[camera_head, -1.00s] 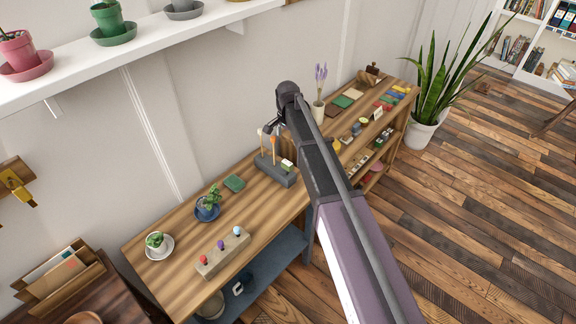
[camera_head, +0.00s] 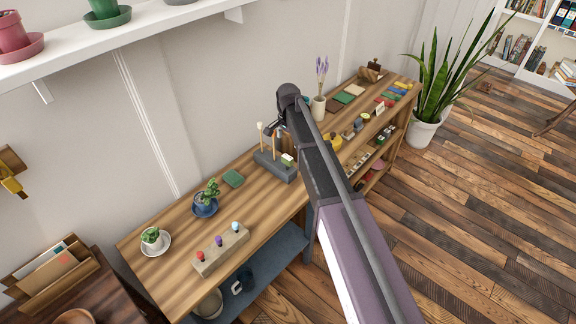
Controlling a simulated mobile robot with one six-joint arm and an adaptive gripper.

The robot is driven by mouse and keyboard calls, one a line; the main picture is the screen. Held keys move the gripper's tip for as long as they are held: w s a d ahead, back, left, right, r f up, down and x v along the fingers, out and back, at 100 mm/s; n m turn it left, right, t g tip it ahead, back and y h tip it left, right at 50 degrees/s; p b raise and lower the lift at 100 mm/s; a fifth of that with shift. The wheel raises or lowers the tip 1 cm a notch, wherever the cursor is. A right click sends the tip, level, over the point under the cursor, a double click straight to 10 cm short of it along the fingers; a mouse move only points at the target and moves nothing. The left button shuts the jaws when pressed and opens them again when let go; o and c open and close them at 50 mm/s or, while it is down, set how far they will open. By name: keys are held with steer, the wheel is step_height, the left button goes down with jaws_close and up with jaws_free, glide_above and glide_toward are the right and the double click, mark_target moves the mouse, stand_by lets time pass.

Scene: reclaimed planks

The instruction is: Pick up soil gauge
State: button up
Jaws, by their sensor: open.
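A dark grey block holder (camera_head: 277,168) stands on the wooden table, with upright thin tools in it. One tool has a pale round top (camera_head: 260,127), one is orange-brown (camera_head: 276,141), and one has a white and green head (camera_head: 287,159). I cannot tell for certain which is the soil gauge. A wooden block (camera_head: 221,249) nearer the front holds pegs with red, purple and blue tops.
A blue potted plant (camera_head: 205,204), a small plant on a white saucer (camera_head: 153,240) and a green square (camera_head: 233,178) stand on the table. A lavender vase (camera_head: 318,108) is behind my arm. A white wall shelf (camera_head: 150,25) with pots hangs above.

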mark_target(287, 157)
steer(key=shift+f+b, duration=2)
steer(key=shift+f, duration=0.3)
steer(key=shift+f, duration=0.1)
steer(key=f+b, duration=0.3)
steer(key=shift+w+a+f, duration=0.2)
steer(key=shift+w, duration=0.05)
steer(key=shift+f+b, duration=0.8)
steer(key=shift+b, duration=0.3)
steer(key=c, duration=1.1)
